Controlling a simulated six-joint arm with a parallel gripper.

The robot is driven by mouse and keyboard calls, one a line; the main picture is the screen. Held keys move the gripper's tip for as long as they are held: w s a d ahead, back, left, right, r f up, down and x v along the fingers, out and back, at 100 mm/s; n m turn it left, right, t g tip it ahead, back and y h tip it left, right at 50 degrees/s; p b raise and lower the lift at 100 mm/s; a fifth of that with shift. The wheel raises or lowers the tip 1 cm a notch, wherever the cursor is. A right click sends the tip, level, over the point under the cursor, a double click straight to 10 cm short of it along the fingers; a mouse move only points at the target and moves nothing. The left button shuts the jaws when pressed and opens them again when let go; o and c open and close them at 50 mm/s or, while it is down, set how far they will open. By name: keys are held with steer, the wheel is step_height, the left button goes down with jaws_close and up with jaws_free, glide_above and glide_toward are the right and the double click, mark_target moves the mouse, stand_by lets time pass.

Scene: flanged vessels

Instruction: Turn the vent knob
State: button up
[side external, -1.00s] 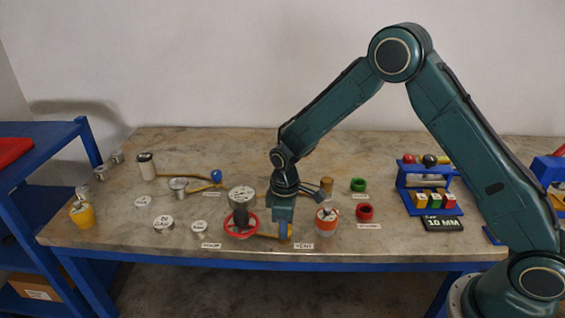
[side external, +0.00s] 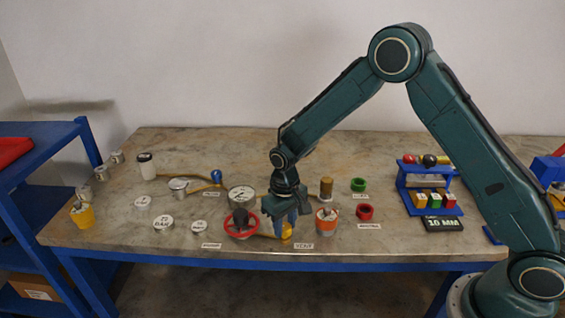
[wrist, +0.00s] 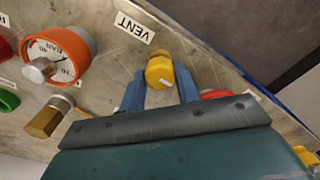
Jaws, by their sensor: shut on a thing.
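The yellow vent knob (side external: 287,232) is low at the front of the table, just above the white label (side external: 304,246). In the wrist view the knob (wrist: 159,70) has a pale mark on its face, and the label beside it reads VENT (wrist: 134,27). My gripper (side external: 288,223) points down, with its two blue fingers on opposite sides of the knob. In the wrist view my gripper (wrist: 161,85) is shut on the knob's near part. The knob's far part shows beyond the fingers.
A red handwheel (side external: 241,225) is close left of my gripper. An orange-rimmed gauge (side external: 327,215) is close right. A brass piece (side external: 326,187) and red ring (side external: 365,211) are further right. The table's front edge is just below.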

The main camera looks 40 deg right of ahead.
mark_target(285, 226)
stand_by(0.4)
steer(key=o, duration=1)
steer(key=shift+r, duration=0.1)
step_height(285, 226, up, 14)
steer(key=shift+f, duration=0.15)
